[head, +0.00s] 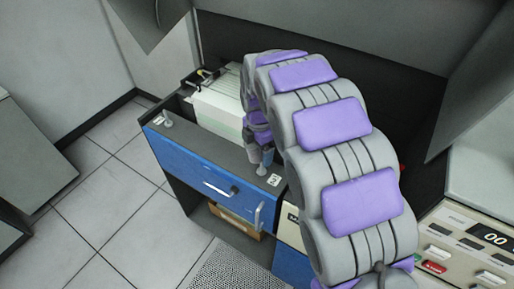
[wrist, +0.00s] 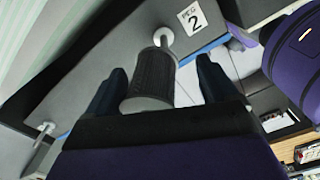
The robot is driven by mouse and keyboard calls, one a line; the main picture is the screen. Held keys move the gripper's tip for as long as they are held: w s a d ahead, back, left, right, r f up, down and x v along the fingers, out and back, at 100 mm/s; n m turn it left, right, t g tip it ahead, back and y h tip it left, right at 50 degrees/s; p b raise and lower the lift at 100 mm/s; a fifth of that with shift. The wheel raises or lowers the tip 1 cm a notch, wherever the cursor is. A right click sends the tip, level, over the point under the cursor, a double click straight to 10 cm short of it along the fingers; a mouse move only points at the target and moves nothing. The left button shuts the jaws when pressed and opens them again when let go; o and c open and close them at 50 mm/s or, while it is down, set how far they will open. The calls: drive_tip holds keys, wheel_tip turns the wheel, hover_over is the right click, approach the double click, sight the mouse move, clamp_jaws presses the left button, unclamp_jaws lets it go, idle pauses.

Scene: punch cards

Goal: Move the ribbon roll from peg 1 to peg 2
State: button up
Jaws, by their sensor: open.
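The ribbon roll (wrist: 150,75) is a dark ribbed cylinder with a pale grey end, seen in the wrist view. Its far end meets the white rod of peg 2 (wrist: 163,33), beside the "PEG 2" label (wrist: 193,17). How far the rod goes into the roll is hidden. My gripper (wrist: 160,66) is open, with one dark finger on each side of the roll and gaps showing. In the head view my gripper (head: 261,155) is low over the drawer front near the label (head: 274,180). Peg 1 (head: 167,119) is bare; it also shows in the wrist view (wrist: 41,136).
The blue-fronted drawer (head: 205,165) stands open with pale cards (head: 218,112) inside. Handles (head: 222,190) stick out of its front. A control panel (head: 465,245) is at the right. The tiled floor (head: 110,200) at the left is clear.

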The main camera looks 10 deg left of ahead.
drive_tip(key=shift+a+r, duration=0.1)
drive_tip(key=shift+r, duration=0.35)
wheel_tip(320, 180, up, 16)
drive_tip(key=p, duration=0.2)
drive_tip(key=shift+r, duration=0.2)
drive_tip(key=shift+w, duration=0.1)
